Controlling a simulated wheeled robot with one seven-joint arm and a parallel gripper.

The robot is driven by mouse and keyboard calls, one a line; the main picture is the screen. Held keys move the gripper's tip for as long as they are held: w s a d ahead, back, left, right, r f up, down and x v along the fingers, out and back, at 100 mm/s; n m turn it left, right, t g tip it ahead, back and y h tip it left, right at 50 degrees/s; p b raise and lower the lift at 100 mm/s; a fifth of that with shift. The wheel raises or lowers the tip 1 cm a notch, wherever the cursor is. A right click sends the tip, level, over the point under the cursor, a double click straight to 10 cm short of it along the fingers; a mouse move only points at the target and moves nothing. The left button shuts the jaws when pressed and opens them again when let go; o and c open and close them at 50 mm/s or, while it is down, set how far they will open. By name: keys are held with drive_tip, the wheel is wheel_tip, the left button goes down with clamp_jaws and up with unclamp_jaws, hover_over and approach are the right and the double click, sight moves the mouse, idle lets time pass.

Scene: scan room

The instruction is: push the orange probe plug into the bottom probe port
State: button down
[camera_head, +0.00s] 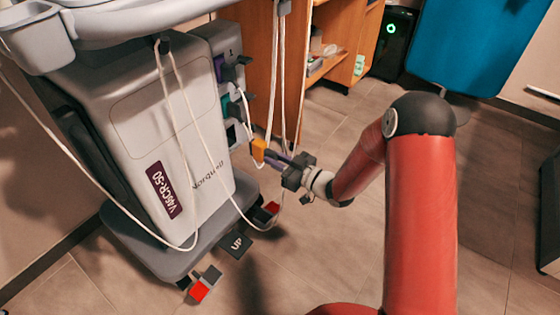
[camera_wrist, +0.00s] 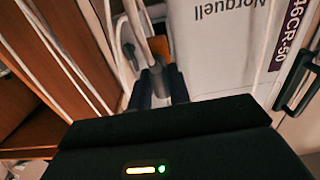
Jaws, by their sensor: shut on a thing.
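The orange probe plug (camera_head: 258,149) is held in my gripper (camera_head: 272,156), beside the lower end of the cart's port column. It also shows in the wrist view (camera_wrist: 158,46), just beyond my gripper's fingers (camera_wrist: 158,88), with a pale cable rising from it. The bottom probe port (camera_head: 232,134) appears as a dark patch on the grey side panel, up and left of the plug. The plug seems apart from the port, though the gap is hard to judge. In the wrist view I cannot make out the port.
A purple plug (camera_head: 219,68) and a teal plug (camera_head: 225,106) sit higher on the panel. White cables (camera_head: 275,70) hang close by my gripper. The cart body (camera_head: 160,130) stands left, with a foot pedal (camera_head: 235,244) below. A wooden cabinet (camera_head: 255,45) stands behind.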

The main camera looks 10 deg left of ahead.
sight(258, 150)
drive_tip(key=shift+x, duration=1.75)
drive_tip(key=shift+b+x, duration=0.3)
drive_tip(key=shift+x, duration=1.1)
drive_tip(key=shift+w+r, duration=0.1)
drive_tip(key=shift+b, duration=0.75)
drive_tip(key=shift+x, duration=1.6)
idle(2.4)
